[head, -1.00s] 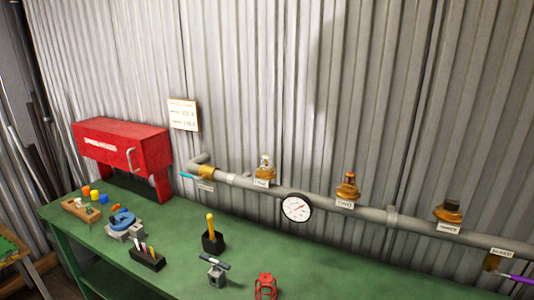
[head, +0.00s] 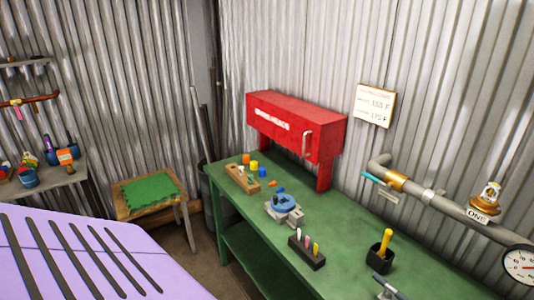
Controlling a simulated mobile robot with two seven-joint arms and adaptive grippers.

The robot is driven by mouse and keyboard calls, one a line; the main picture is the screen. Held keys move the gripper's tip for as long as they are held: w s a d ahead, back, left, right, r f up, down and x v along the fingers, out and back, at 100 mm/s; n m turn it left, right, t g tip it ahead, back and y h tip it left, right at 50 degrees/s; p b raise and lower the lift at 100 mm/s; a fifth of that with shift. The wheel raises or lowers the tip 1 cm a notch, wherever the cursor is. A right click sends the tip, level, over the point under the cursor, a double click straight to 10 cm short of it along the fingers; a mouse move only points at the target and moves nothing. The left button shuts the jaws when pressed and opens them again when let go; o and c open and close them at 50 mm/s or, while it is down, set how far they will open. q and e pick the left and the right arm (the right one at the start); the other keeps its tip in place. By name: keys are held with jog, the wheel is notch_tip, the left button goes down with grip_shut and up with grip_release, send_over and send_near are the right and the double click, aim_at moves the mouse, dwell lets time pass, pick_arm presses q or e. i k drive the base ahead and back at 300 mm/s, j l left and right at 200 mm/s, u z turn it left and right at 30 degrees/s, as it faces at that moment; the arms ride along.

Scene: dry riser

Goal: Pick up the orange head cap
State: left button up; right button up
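A small orange cap (head: 245,158) stands at the far left end of the green workbench (head: 345,246) in the head view. It is at the back of a short row with a yellow cap (head: 254,166) and a blue cap (head: 262,171), by a wooden block (head: 242,180). A smaller orange piece (head: 271,184) lies on the bench nearby; I cannot tell what it is. Neither of my grippers is in view.
A red cabinet (head: 290,127) stands at the back of the bench. A blue ring-shaped item (head: 284,203), a dark marker holder (head: 306,251) and a black cup (head: 379,257) are nearer. A purple slotted surface (head: 80,262) fills the lower left. A green-topped stool (head: 151,188) stands left.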

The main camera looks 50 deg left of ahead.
aim_at(246, 158)
jog(key=j+z, duration=0.15)
jog(key=j, duration=0.7)
jog(key=j+z, duration=0.15)
jog(key=j, duration=0.65)
jog(key=j+z, duration=0.15)
jog(key=j, duration=0.7)
jog(key=k+j+z, duration=0.15)
jog(key=j, duration=0.7)
jog(key=i, duration=0.05)
